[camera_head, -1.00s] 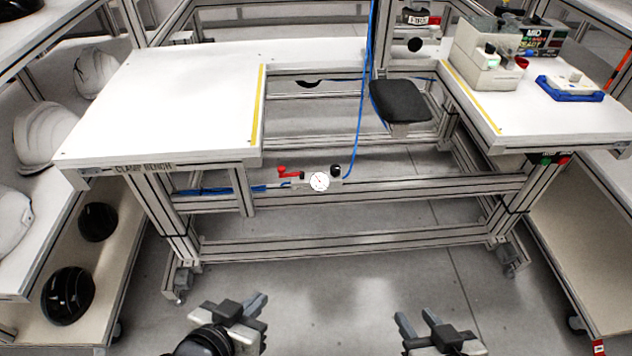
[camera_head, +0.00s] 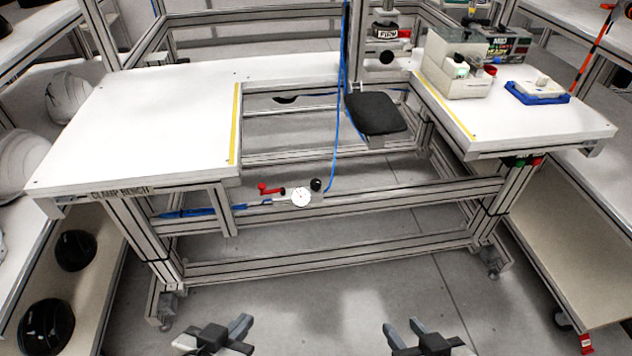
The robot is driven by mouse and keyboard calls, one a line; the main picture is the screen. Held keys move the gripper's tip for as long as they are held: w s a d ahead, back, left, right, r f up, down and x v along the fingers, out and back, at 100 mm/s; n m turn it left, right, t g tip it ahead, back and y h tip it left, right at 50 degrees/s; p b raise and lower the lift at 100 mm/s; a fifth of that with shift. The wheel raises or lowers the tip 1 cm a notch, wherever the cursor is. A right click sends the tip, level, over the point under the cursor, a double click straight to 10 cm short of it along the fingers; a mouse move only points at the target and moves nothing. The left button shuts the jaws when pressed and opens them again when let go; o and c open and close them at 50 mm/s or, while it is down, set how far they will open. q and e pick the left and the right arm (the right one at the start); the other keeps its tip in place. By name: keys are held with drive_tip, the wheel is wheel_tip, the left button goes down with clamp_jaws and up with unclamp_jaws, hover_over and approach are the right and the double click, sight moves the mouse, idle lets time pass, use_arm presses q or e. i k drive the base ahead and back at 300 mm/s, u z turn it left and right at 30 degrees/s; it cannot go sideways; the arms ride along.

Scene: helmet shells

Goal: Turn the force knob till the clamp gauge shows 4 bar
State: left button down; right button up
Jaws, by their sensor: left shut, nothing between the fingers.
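The round white clamp gauge (camera_head: 301,197) sits on the rail under the front of the clamp bench (camera_head: 150,130). Its needle and marks are too small to read. A black knob (camera_head: 316,184) stands just right of the gauge, where the blue hose comes down; it looks like the force knob. A red lever (camera_head: 270,189) is left of the gauge. My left gripper (camera_head: 240,326) is shut and empty at the bottom edge, apart from the gauge and knob. My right gripper (camera_head: 404,328) is at the bottom, right of centre, touching nothing; its jaw opening is unclear.
A blue hose (camera_head: 336,130) runs down to the knob. A black seat-like pad (camera_head: 376,113) is in the bench's gap. A grey device (camera_head: 456,66) and a blue tray (camera_head: 537,98) stand on the right. The floor before the bench is clear.

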sight(315, 183)
drive_tip(key=z, duration=0.1)
drive_tip(key=k, duration=0.45)
drive_tip(key=z, duration=0.55)
drive_tip(key=i, duration=1)
